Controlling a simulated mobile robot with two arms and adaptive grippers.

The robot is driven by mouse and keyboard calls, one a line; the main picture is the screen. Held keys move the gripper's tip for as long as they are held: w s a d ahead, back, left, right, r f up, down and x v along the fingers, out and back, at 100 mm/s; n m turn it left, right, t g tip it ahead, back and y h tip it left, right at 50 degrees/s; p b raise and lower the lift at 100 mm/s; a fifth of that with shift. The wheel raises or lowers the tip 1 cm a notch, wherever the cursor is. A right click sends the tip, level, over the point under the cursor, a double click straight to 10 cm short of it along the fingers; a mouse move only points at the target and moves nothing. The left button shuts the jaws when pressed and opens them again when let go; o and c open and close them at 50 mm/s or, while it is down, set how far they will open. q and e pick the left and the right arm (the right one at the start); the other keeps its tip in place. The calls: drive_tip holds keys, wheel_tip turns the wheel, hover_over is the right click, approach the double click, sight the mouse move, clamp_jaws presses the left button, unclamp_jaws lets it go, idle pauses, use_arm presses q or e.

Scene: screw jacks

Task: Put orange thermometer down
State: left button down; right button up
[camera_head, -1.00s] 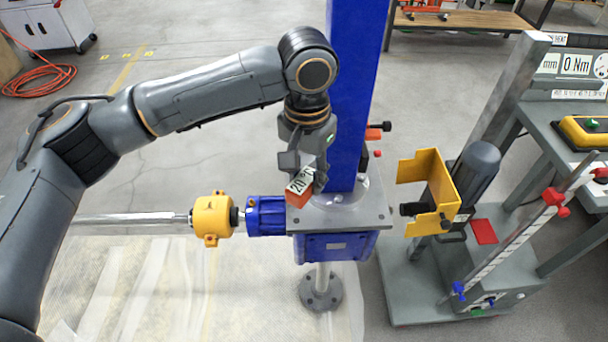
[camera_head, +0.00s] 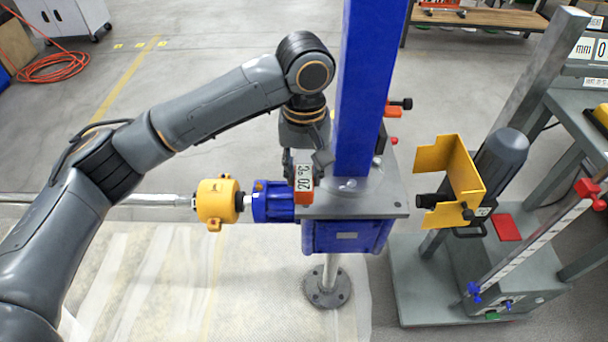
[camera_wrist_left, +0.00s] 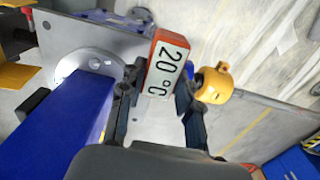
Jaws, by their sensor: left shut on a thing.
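The orange thermometer (camera_head: 304,184) has a white face reading 20 °C. My left gripper (camera_head: 304,168) is shut on it, beside the blue column. In the left wrist view the thermometer (camera_wrist_left: 165,62) sits between the two fingers of the left gripper (camera_wrist_left: 160,95), its face toward the camera. In the head view it is over the left edge of the grey top plate (camera_head: 370,203) of the screw jack. I cannot tell whether it touches the plate. The right gripper is not in view.
The blue column (camera_head: 362,90) rises from the plate close to my gripper. A blue motor-like part (camera_head: 273,203) and a yellow coupling (camera_head: 216,202) are left of the plate. A yellow bracket (camera_head: 450,170) on a grey stand is at right. The plate's front strip looks clear.

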use_arm(q)
drive_tip(key=w+f, duration=0.7)
drive_tip(key=shift+w, duration=0.15)
drive_tip(key=shift+f+p, duration=0.4)
drive_tip(key=shift+f, duration=1.1)
drive_tip(key=c, duration=1.2)
unclamp_jaws()
drive_tip(key=shift+f, duration=0.15)
wheel_tip(320, 180, up, 12)
drive_tip(key=shift+r+b, duration=0.2)
drive_tip(key=shift+b, duration=0.2)
